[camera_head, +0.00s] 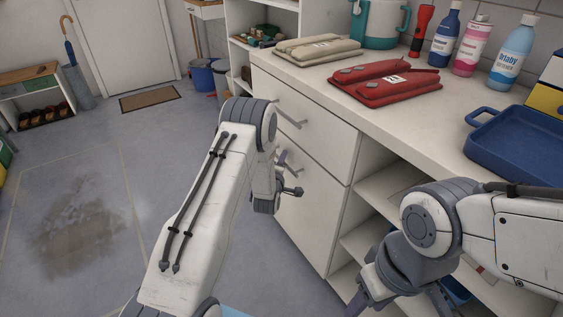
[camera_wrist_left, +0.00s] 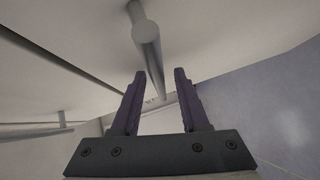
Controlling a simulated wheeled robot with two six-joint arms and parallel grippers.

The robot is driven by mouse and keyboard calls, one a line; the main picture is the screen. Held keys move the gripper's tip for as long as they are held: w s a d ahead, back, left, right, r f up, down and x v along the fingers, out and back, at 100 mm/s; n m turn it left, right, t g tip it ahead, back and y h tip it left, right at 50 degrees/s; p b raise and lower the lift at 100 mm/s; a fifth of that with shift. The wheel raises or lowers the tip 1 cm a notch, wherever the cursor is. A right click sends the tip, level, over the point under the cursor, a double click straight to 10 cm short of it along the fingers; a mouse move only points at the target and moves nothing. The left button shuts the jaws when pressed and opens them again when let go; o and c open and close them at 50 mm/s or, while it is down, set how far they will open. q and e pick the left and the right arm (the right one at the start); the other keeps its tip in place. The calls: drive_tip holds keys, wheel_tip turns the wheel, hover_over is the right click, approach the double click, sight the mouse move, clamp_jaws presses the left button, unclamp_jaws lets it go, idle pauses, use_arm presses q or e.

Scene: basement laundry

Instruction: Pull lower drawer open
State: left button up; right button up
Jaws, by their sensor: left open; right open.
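The lower drawer (camera_head: 308,215) is a plain white front in the cabinet, and it looks closed. Its bar handle (camera_head: 287,160) is partly hidden behind my left arm. My left gripper (camera_head: 293,190) is beside the drawer front, largely covered by its own wrist in the head view. In the left wrist view my left gripper (camera_wrist_left: 160,78) is open, and a grey bar handle (camera_wrist_left: 146,40) lies in line with the gap between its fingers. I cannot tell whether they touch. My right gripper (camera_head: 395,296) is open and low in front of the open shelves.
The upper drawer (camera_head: 305,125) above looks closed, with its own bar handle (camera_head: 290,115). The countertop (camera_head: 310,75) holds red folded cloth (camera_head: 385,83), beige folded cloth (camera_head: 317,48), bottles and a blue tray (camera_head: 520,145). Open floor (camera_head: 80,180) lies to the left.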

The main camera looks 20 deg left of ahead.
use_arm(q)
clamp_jaws()
idle(1.2)
